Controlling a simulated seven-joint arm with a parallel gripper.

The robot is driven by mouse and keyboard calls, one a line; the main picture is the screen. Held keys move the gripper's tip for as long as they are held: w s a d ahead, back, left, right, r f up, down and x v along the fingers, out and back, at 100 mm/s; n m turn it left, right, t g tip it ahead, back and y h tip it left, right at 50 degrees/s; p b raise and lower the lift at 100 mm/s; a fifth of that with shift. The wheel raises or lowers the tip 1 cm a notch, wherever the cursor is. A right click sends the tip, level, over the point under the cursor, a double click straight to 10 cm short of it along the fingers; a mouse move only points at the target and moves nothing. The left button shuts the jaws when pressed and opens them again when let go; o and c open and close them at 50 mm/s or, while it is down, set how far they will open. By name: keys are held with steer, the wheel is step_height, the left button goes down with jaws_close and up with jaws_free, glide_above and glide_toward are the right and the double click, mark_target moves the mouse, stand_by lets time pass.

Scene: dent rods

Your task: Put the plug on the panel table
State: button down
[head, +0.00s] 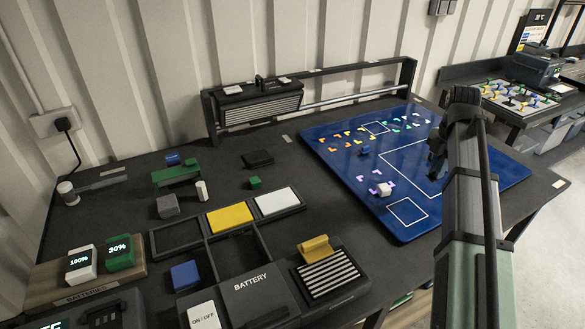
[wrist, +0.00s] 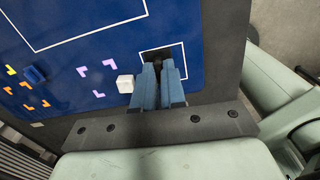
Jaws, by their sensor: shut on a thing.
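The panel table's blue top (head: 335,160) has white outlines and coloured corner marks. My gripper (head: 437,165) is over its right part, partly hidden by my arm in the head view. In the wrist view my gripper's blue fingers (wrist: 160,85) are shut on a small dark thing (wrist: 167,66), which looks like the plug. Most of it is hidden between the fingers. It shows against a small white outlined square; whether it touches the blue surface I cannot tell.
A white cube (head: 384,189) stands on the blue top, left of my fingers in the wrist view (wrist: 125,83). A small blue block (head: 364,151) is farther back. A black rail frame (head: 330,97) runs behind. Trays and a yellow block (head: 316,248) lie left.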

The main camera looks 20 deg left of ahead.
steer(key=s+a+f+n, duration=0.1)
steer(key=s+a+n, duration=0.15)
steer(key=a, duration=1.95)
steer(key=s+a+f+n, duration=0.15)
steer(key=a+n, duration=0.25)
steer(key=a, duration=1.8)
steer(key=s+a+n, duration=0.3)
steer(key=a, duration=1.9)
steer(key=w+a, duration=0.5)
steer(key=a, duration=0.1)
steer(key=shift+d+f, duration=0.15)
steer(key=shift+f, duration=2.2)
steer(key=shift+d+f, duration=0.15)
steer(key=shift+f, duration=2.2)
steer(key=shift+f, duration=0.1)
steer(key=c, duration=1.7)
jaws_free()
steer(key=o, duration=0.5)
